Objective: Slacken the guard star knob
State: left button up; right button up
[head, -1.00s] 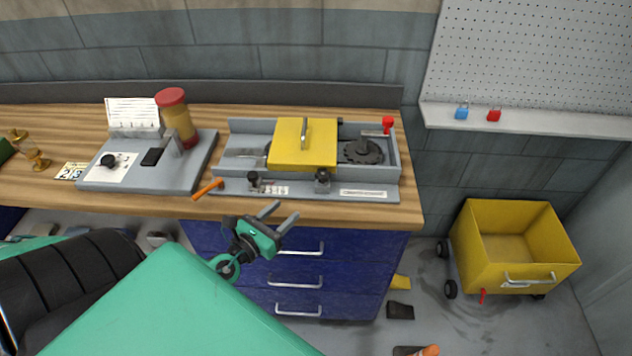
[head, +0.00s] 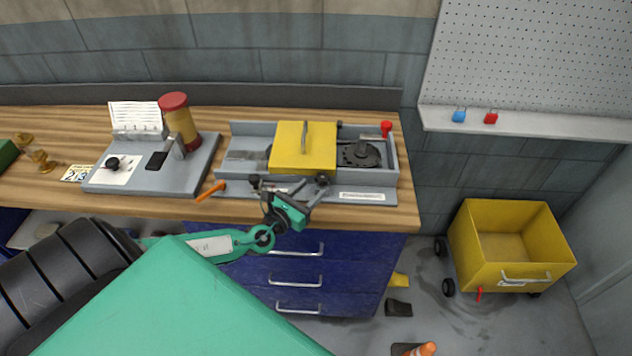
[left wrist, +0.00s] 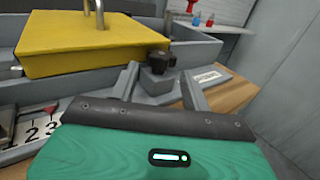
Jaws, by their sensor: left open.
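In the left wrist view, the star knob (left wrist: 161,61) shows beyond and between the two open fingertips (left wrist: 159,72), apparently not gripped. The yellow guard (left wrist: 80,45) stands behind it, with a metal handle on top. My right gripper is not in view.
An orange stick-like handle (head: 210,191) lies left of the machine. A grey board (head: 195,165) with a red-lidded jar (head: 178,120) stands further left. A red knob (head: 386,128) rises at the machine's back right. A yellow cart (head: 480,262) stands on the floor.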

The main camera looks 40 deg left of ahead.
aim_at(318, 184)
pick_arm(q)
jog(key=shift+w+d+p, duration=0.15)
jog(key=shift+w+p, duration=0.2)
jog(key=shift+w, duration=1.3)
